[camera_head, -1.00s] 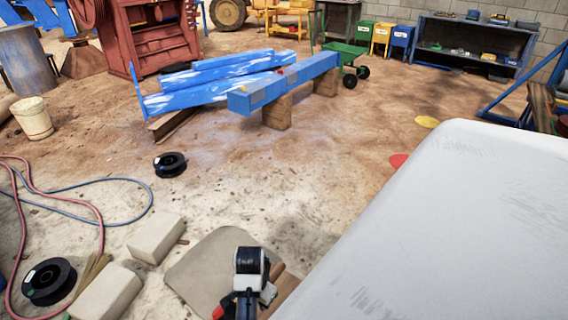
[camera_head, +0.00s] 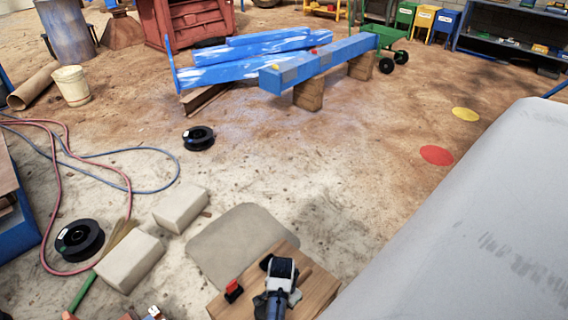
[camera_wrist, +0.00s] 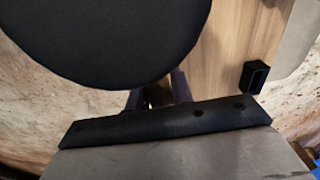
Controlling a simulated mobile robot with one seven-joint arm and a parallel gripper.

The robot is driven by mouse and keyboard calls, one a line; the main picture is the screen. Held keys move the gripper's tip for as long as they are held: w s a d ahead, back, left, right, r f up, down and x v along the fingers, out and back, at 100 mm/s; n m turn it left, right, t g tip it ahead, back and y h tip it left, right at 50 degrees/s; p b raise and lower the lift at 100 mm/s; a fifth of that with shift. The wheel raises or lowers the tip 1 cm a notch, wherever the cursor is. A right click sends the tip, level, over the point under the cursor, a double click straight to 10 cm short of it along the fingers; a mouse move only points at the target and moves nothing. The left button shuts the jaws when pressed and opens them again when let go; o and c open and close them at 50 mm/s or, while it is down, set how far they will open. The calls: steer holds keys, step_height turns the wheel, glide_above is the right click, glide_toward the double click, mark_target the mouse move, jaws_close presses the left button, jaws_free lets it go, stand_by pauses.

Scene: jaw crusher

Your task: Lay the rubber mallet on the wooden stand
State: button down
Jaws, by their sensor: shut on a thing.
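The wooden stand (camera_head: 318,290) is a light-brown board at the bottom middle of the head view. It also shows below my gripper in the wrist view (camera_wrist: 225,50). My gripper (camera_wrist: 156,97) is shut, its fingers partly hidden behind a large dark round shape, which seems to be the head of the rubber mallet (camera_wrist: 110,35), close to the wrist camera. In the head view my wrist end covers part of the stand. The mallet's handle and any contact between mallet and stand cannot be made out.
Pale blocks (camera_head: 130,262), a black reel (camera_head: 80,240) and hoses (camera_head: 125,185) lie left. A grey flat piece (camera_head: 235,240) lies behind the stand. A large grey surface (camera_head: 480,230) fills the right.

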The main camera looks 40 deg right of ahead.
steer(key=shift+f, duration=2.9)
steer(key=shift+f+b, duration=0.2)
steer(key=shift+b, duration=0.1)
steer(key=c, duration=1.2)
jaws_free()
steer(key=shift+c, duration=0.2)
